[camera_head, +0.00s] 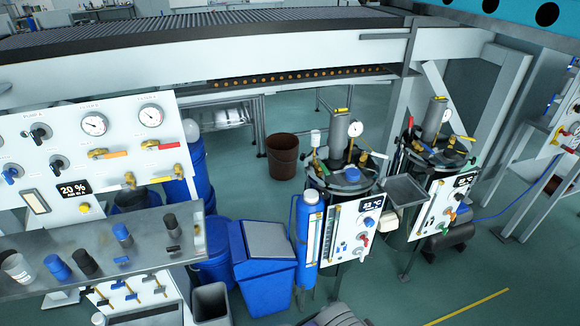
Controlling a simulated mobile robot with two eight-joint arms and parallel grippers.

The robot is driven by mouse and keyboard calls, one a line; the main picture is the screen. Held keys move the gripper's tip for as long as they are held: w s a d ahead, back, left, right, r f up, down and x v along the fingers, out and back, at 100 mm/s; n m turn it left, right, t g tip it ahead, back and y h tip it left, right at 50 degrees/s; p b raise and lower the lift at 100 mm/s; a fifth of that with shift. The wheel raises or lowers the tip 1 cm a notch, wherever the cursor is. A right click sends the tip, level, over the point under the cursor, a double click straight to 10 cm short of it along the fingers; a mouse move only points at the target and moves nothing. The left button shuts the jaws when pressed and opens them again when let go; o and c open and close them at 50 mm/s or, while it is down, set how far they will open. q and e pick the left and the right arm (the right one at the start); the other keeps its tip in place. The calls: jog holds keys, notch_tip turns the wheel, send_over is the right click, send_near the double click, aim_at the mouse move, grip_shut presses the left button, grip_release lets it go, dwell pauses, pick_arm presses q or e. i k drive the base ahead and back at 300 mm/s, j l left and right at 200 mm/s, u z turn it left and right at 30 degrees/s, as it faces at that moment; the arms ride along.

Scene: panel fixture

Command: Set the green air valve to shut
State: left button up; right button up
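The white panel (75,150) at the left carries brass valves, one with an orange handle (115,155) and one with a red handle (168,145). Two tank units stand right of centre. The nearer tank's white control panel (346,236) has small coloured knobs, and the farther tank's control panel (434,208) has similar ones. These are too small to read their settings. Neither of my grippers is in view.
A grey shelf (140,228) with several cups and blue and black knobs juts out below the panel. A blue bin (264,275) and a blue cylinder (308,245) stand before the nearer tank. A brown bucket (282,155) stands behind. Floor at lower right is clear.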

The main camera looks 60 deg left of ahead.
aim_at(321, 166)
jog(key=j+u, duration=0.1)
jog(key=u, duration=0.3)
jog(key=j+u, duration=0.1)
jog(key=u, duration=0.25)
jog(key=i+u, duration=0.1)
jog(key=u, duration=0.3)
jog(key=j+u, duration=0.1)
jog(key=u, duration=0.3)
jog(key=i+j, duration=0.2)
jog(key=i, duration=0.15)
jog(key=i+j, duration=0.2)
jog(key=i+u, duration=0.05)
jog(key=i, duration=0.05)
